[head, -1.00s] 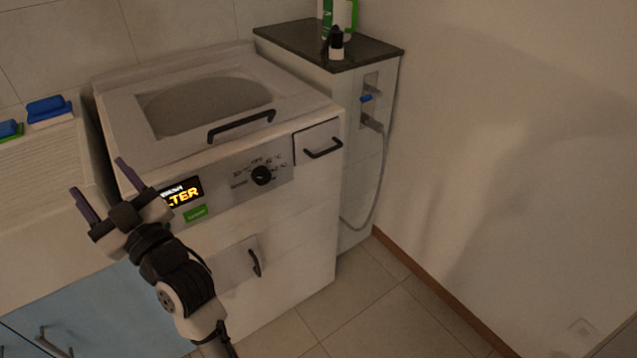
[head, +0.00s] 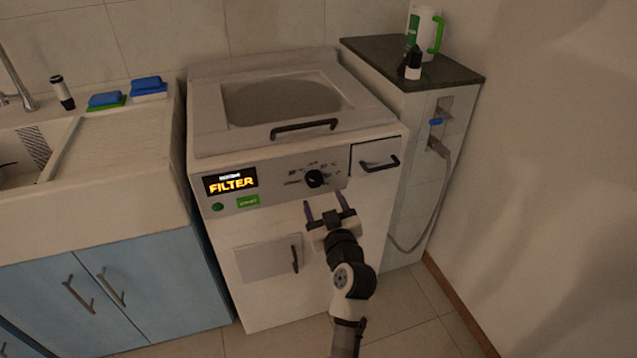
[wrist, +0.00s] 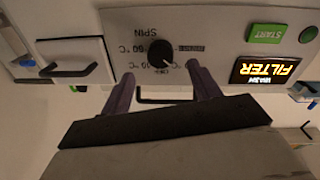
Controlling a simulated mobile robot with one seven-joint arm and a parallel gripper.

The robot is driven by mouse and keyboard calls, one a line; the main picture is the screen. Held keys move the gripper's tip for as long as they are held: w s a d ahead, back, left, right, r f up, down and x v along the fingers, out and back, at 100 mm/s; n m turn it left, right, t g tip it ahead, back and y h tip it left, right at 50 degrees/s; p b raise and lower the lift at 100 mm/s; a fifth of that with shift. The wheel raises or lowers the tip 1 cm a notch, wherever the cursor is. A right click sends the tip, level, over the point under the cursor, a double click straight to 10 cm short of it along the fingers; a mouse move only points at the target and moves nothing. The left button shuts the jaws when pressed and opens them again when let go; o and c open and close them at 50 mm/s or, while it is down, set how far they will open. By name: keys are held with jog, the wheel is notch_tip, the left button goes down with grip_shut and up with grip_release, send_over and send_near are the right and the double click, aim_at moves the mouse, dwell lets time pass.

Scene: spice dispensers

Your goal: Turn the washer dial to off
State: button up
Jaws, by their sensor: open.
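The washer (head: 300,225) is a white top-loading machine in the middle of the head view. Its black round dial (head: 315,179) sits on the grey front panel, with printed settings around it. In the wrist view the dial (wrist: 161,53) appears upside down, with a white pointer mark and labels such as SPIN and °C. My gripper (head: 323,204) is open and empty, just below the dial in the head view. In the wrist view its two purple fingers (wrist: 163,82) are spread, with the dial beyond and between them, apart from both.
The lit FILTER display (head: 230,181) and green START button (head: 248,201) lie left of the dial. A drawer handle (head: 380,163) is to the right, the lid handle (head: 304,128) above, and a lower door handle (head: 295,258) below. A dark-topped cabinet (head: 440,64) holds bottles.

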aim_at(316, 183)
jog(key=p+x, duration=0.1)
jog(key=x, duration=0.5)
jog(key=shift+w+a, duration=0.1)
jog(key=shift+w, duration=0.15)
jog(key=c, duration=1)
